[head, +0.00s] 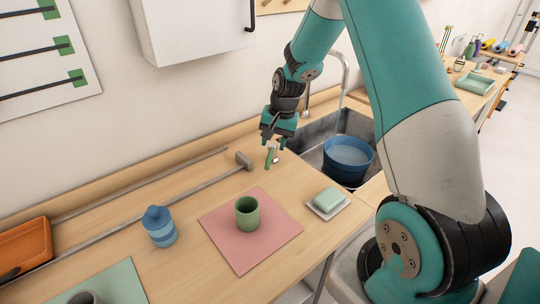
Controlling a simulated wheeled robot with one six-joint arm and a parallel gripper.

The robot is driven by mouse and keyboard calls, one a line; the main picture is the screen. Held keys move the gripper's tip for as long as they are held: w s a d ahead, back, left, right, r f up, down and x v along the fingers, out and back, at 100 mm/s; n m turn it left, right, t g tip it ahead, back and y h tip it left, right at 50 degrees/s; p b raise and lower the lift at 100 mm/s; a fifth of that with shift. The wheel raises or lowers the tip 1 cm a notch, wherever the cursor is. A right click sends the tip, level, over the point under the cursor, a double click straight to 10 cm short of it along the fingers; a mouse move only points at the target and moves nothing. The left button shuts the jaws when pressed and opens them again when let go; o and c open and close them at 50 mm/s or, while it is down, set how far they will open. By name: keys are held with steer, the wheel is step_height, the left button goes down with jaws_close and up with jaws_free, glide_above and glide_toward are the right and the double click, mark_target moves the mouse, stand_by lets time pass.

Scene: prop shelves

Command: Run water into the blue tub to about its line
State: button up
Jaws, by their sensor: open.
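The blue tub (346,172) stands upright in the grey sink (310,151), right of centre in the head view. A pale, flat water surface shows inside it below the rim; I cannot make out a fill line or a running stream. The metal spout (346,72) arches up behind the tub, partly hidden by my arm. My gripper (275,146) is open and points down over the counter just left of the sink. A small green handle (269,158) with a pale metal part is right below my gripper; I cannot tell whether they touch.
A green cup (247,212) stands on a pink mat (272,242). A soap-like green block (328,198) sits on a white dish. A white cabinet (195,30) hangs above.

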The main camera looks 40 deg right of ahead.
mark_target(269, 159)
steer(key=f, duration=0.4)
steer(key=w+a+f, duration=0.1)
steer(key=f, duration=0.1)
steer(key=shift+f+p, duration=0.2)
steer(key=shift+p, duration=0.2)
jaws_close()
